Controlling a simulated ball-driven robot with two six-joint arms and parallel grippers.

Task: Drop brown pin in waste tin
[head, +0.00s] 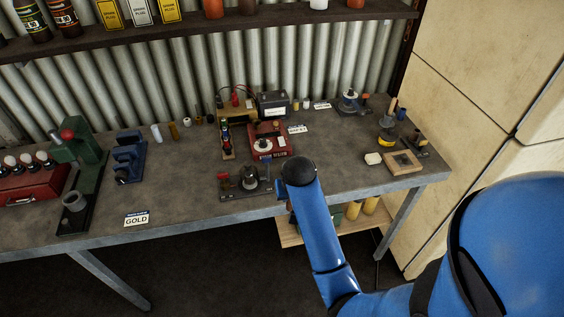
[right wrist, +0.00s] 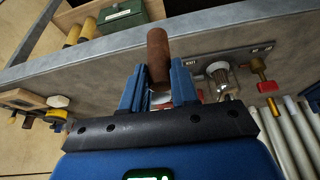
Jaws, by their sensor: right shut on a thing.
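The brown pin (right wrist: 158,55) is a rusty brown cylinder between the two blue fingers of my right gripper (right wrist: 157,90) in the right wrist view. The gripper is shut on it, and the pin sticks out past the fingertips, over the grey bench top. In the head view my right forearm reaches to the front edge of the bench and hides the pin and most of the gripper. I cannot pick out a container labelled as the waste tin. My left gripper is not in view.
Close by is a plate with a metal pot (right wrist: 220,75) and a red knob (right wrist: 267,87). The bench (head: 190,190) also holds a red device (head: 270,143), a wooden tray (head: 404,162), a blue stand (head: 129,158) and a green press (head: 88,150). Bench space left of the plate is clear.

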